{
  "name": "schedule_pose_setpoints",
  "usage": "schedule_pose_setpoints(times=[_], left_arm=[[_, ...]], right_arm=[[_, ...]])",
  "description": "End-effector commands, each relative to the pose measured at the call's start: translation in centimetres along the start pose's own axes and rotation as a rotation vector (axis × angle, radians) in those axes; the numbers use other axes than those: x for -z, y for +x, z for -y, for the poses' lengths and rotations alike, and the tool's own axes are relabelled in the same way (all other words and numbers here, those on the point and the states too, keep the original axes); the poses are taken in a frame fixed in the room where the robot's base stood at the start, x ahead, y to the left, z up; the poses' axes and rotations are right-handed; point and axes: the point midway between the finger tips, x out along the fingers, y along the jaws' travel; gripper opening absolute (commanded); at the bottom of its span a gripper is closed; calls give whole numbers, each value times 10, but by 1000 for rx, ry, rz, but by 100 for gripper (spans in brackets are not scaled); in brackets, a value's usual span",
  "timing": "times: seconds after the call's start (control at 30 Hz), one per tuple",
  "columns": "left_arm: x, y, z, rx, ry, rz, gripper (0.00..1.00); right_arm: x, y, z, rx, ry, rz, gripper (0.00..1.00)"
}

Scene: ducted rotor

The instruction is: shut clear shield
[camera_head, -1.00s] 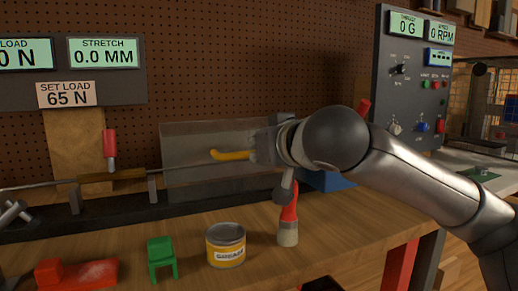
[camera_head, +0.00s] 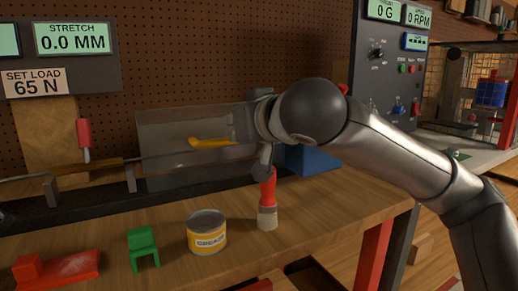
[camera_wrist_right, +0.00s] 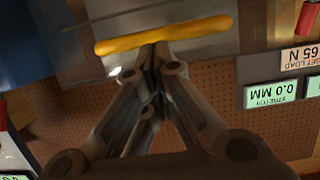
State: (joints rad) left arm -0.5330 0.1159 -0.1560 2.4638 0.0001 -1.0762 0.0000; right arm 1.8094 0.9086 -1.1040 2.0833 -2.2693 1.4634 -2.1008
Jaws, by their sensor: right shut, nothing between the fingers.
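The clear shield (camera_head: 160,125) is a see-through panel standing along the long dark rig on the bench. A yellow handle (camera_head: 210,142) is on it; it also shows in the wrist view (camera_wrist_right: 165,36). My right gripper (camera_wrist_right: 155,52) is shut and empty, its fingertips at the handle's edge in the wrist view; I cannot tell whether they touch it. In the head view my right wrist covers the shield's right end, and the fingers (camera_head: 238,125) show only faintly there. My left gripper is not in view.
A grease can (camera_head: 207,232), a green chair-shaped block (camera_head: 143,248), a red block (camera_head: 55,270) and a red-handled brush (camera_head: 267,200) stand on the bench front. A blue block (camera_head: 310,158) lies behind my arm. A control panel (camera_head: 390,65) rises at the back right.

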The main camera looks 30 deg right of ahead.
Motion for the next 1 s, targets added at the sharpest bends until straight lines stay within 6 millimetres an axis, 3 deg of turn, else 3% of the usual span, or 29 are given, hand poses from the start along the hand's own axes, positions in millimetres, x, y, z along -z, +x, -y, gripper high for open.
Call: schedule_pose_setpoints(times=[0.37,0.7,1.0], left_arm=[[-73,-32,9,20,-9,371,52],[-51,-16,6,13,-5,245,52],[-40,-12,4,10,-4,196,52]], right_arm=[[22,-10,2,5,-2,0,0],[-32,-58,1,6,-3,0,0],[-52,-78,1,4,-2,0,0]])
